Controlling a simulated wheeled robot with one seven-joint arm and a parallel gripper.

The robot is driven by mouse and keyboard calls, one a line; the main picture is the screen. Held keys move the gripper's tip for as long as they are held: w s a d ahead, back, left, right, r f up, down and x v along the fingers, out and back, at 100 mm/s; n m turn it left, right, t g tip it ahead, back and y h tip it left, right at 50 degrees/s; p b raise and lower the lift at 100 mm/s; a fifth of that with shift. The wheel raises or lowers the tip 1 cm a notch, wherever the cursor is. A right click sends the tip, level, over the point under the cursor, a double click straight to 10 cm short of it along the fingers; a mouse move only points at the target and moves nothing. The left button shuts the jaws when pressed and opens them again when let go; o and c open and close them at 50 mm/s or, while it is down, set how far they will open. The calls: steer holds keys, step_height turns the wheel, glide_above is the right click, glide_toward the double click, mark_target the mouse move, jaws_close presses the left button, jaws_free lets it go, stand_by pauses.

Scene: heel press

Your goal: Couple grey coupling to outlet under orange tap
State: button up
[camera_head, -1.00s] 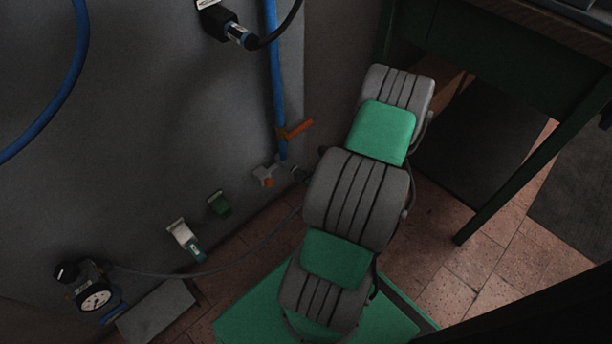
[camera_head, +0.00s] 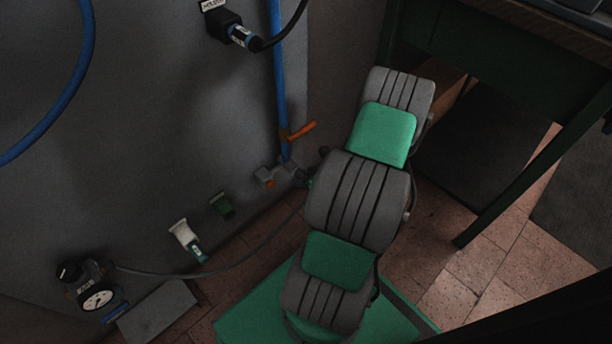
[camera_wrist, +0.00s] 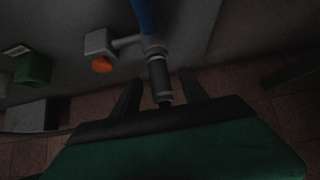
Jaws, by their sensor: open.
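The orange tap (camera_head: 301,131) sits on the blue pipe low on the grey wall. In the wrist view, the outlet fitting (camera_wrist: 153,47) is at the foot of the blue pipe. The grey coupling (camera_wrist: 158,76), a dark ribbed cylinder with lighter end rings, stands end-on against this fitting, with no gap visible. I cannot tell whether it is locked. My gripper (camera_wrist: 160,92) is open, one finger on each side of the coupling's rear end, with room between. In the head view my arm hides most of the gripper and coupling.
A grey block with an orange knob (camera_wrist: 101,64) is just left of the outlet. A thin hose runs from the gauge. A green-legged table (camera_head: 500,190) stands right.

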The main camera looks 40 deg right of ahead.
steer(key=p+v, duration=0.3)
steer(key=v, duration=0.4)
steer(key=shift+s+r, duration=0.25)
